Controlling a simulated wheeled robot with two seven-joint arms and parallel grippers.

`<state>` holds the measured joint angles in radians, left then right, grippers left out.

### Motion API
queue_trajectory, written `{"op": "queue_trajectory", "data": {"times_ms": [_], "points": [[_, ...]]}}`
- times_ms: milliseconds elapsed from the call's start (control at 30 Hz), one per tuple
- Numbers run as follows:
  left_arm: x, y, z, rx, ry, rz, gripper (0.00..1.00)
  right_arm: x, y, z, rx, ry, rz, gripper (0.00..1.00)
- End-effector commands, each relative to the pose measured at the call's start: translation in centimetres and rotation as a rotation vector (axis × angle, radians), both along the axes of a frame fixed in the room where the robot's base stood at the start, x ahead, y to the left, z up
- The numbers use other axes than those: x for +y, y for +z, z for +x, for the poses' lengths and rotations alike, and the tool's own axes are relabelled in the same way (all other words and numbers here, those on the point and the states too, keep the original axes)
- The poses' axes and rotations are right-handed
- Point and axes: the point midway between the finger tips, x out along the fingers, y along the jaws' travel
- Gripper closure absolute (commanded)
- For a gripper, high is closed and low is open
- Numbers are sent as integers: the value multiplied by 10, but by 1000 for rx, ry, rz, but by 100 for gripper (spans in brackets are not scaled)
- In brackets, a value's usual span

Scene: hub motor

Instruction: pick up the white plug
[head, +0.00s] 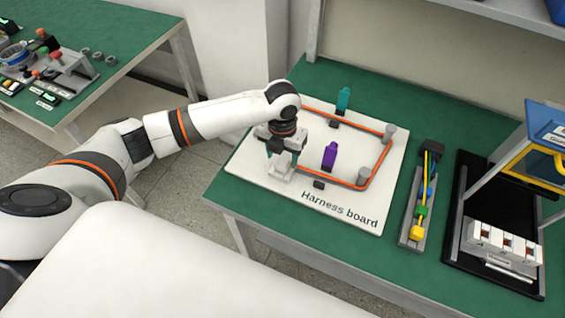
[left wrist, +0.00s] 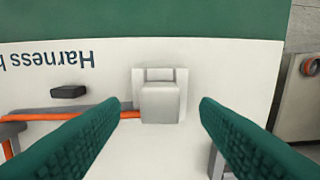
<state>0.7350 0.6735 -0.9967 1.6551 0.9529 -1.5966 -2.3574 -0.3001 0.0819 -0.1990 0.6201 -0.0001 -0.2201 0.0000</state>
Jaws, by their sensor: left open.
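The white plug (left wrist: 160,100) stands on the white harness board (head: 255,150), near its front left edge. In the left wrist view it lies between and just beyond the two teal fingers, with a gap on each side. My left gripper (head: 283,162) is open and above the plug, pointing down. In the head view the plug (head: 281,174) is partly hidden by the gripper and blends with the white board. My right gripper is not in view.
An orange cable (head: 375,171) runs around grey posts on the board. A purple plug (head: 329,155) stands right of my gripper, a teal plug (head: 343,100) farther back. A grey tray with coloured connectors (head: 417,231) and a black rack (head: 455,262) stand right of the board.

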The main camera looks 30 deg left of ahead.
Motion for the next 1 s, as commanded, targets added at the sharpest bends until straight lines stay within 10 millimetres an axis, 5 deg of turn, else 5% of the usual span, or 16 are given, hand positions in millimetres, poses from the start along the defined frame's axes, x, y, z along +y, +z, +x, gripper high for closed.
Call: {"op": "queue_trajectory", "data": {"times_ms": [200,467,767,1000], "points": [[0,-26,1,-1,0,0,44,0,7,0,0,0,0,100],[0,-30,1,-2,0,0,44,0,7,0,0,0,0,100],[0,-29,1,-2,0,1,91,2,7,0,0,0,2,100],[0,-28,1,-3,0,1,93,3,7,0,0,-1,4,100]]}}
